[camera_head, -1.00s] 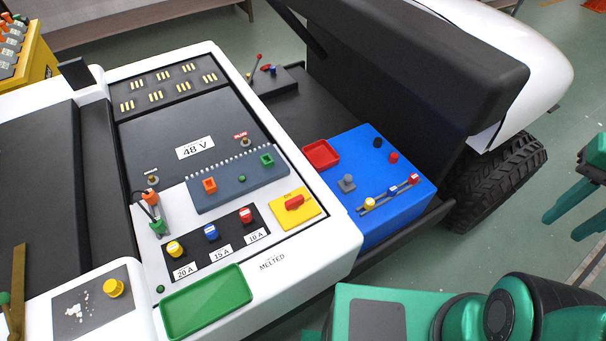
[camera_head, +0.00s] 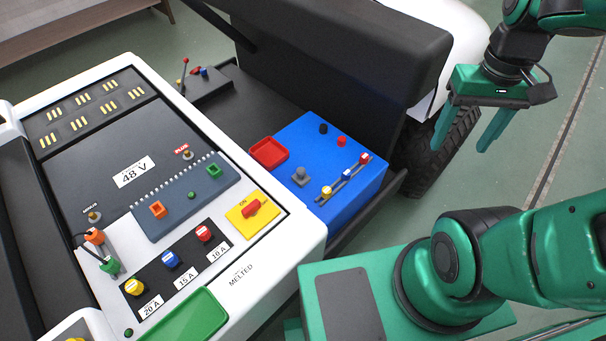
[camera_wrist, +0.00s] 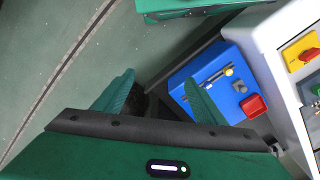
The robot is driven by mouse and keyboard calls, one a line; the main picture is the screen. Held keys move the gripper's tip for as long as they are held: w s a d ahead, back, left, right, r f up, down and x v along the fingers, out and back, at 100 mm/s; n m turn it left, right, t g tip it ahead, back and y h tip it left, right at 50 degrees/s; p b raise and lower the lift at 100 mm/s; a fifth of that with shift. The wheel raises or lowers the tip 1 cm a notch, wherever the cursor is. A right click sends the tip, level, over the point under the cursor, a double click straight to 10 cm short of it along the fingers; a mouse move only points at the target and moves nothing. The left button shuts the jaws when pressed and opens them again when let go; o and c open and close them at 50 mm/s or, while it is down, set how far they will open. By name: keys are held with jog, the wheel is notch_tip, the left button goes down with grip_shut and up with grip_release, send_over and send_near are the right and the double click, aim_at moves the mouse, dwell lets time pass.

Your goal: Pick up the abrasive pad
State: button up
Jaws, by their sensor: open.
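I cannot make out the abrasive pad for certain in either view. A small grey piece (camera_head: 300,177) and a small black piece (camera_head: 323,129) sit on top of the blue box (camera_head: 365,205), but I cannot tell whether either is the pad. My gripper (camera_head: 460,148) is open and empty, with its fingers pointing down, to the right of the blue box and in front of the dark wheel. In the wrist view my gripper (camera_wrist: 160,77) has its two fingers spread apart, and the blue box (camera_wrist: 193,72) lies beyond the right finger.
The blue box carries a red tray (camera_head: 269,152), a red piece (camera_head: 341,141) and a slotted rail with yellow, blue and red pieces. The white cart panel (camera_head: 265,262) with fuses, a yellow switch (camera_head: 245,218) and a green tray (camera_head: 190,322) is left. Open floor lies right.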

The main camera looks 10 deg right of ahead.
jog(key=w+a+f+n, duration=0.4)
jog(key=w+a+n, duration=0.2)
jog(key=w, duration=0.2)
jog(key=n, duration=1.1)
send_over(302, 169)
jog(key=f, duration=0.8)
jog(key=s+f, duration=0.1)
jog(key=f, duration=0.3)
jog(key=shift+d, duration=0.35)
jog(key=shift+a+f, duration=0.15)
jog(key=shift+f, duration=0.2)
notch_tip(302, 169, down, 5)
jog(key=shift+w, duration=0.1)
jog(key=shift+w+a+f, duration=0.1)
jog(key=shift+w+f, duration=0.1)
jog(key=shift+f, duration=1.1)
jog(key=shift+w+a+f, duration=0.1)
jog(key=shift+w+f, duration=0.1)
jog(key=shift+f, duration=1.05)
jog(key=c, duration=1.1)
